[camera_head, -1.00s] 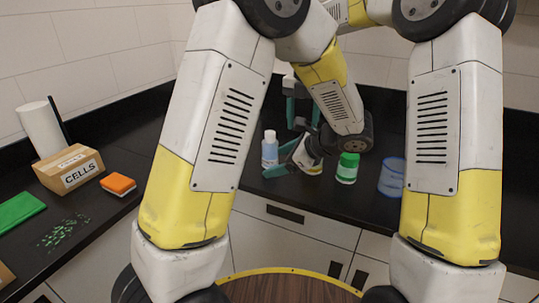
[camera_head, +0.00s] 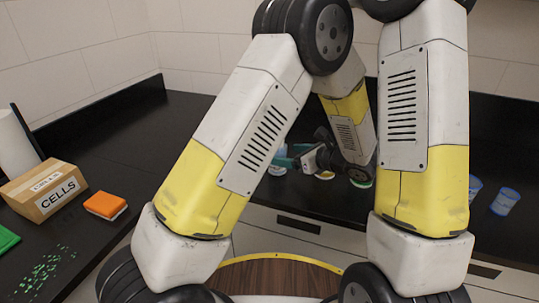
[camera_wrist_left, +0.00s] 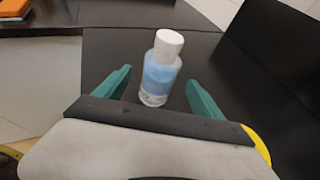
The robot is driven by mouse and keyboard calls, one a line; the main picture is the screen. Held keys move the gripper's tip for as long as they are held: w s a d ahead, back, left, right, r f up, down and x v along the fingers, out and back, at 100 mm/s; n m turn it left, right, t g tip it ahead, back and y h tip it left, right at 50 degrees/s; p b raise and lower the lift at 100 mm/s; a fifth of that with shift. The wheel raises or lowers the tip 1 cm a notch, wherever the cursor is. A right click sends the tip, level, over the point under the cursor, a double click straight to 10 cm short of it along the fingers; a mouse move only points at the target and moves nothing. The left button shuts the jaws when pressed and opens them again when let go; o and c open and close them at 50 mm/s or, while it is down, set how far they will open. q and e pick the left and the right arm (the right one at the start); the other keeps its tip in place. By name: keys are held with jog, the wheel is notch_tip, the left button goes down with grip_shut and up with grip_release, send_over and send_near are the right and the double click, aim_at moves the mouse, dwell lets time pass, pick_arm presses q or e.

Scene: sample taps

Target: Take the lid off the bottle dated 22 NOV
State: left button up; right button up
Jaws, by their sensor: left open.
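A light-blue bottle with a white lid (camera_wrist_left: 162,70) stands upright in the left wrist view. Dark print shows low on it, too small to read as a date. It is partly hidden in the head view (camera_head: 277,170). My left gripper (camera_wrist_left: 160,88) is open, with one teal finger on each side of the bottle and gaps between. In the head view my left gripper (camera_head: 286,158) reaches toward the bottle from the right, above the counter. A green-lidded bottle (camera_head: 360,183) is mostly hidden by my arm. My right gripper is not visible.
An orange lid or item (camera_head: 325,176) shows partly behind my arm.

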pick_arm(q)
jog(key=x, duration=0.8)
jog(key=shift+r, duration=0.1)
grip_shut()
